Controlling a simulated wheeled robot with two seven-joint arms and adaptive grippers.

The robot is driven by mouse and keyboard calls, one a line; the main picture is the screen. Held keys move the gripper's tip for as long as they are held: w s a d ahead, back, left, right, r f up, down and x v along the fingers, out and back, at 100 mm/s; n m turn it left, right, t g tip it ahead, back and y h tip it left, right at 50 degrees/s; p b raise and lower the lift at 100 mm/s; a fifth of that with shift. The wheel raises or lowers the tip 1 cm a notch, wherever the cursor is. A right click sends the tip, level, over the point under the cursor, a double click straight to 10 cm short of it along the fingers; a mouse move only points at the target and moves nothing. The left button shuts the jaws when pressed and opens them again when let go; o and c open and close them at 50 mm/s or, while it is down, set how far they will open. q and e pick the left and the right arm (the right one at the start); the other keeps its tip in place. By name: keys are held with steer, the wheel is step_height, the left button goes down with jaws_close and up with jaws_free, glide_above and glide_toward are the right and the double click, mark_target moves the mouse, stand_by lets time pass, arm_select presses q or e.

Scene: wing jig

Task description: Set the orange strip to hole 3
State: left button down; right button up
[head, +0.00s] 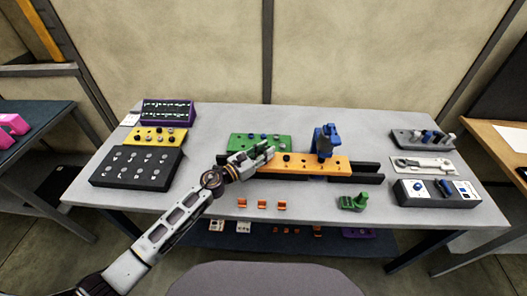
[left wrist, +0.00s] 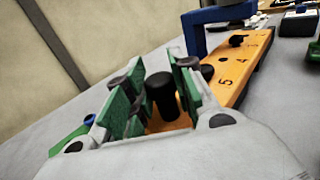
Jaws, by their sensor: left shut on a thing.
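The orange strip (head: 310,163) lies on a dark rail at the middle of the table. The left wrist view shows printed numbers on the strip (left wrist: 238,72), among them 4 and 5, with dark holes or pegs beside them. A blue clamp (head: 325,141) stands over the strip; its frame also shows in the left wrist view (left wrist: 197,40). My left gripper (head: 264,153) is at the strip's left end. Its green-padded fingers (left wrist: 155,100) are shut around the black knob (left wrist: 161,92) that stands up from the strip. My right gripper is not in view.
A green block with knobs (head: 258,142) is just behind my left gripper. Several small orange pieces (head: 262,205) and a green part (head: 353,203) lie in front. Black, yellow and purple boxes stand left; a grey control box (head: 437,193) stands right.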

arm_select(q)
steer(key=c, duration=1.2)
jaws_free()
steer(key=shift+v, duration=6)
steer(key=shift+r, duration=0.1)
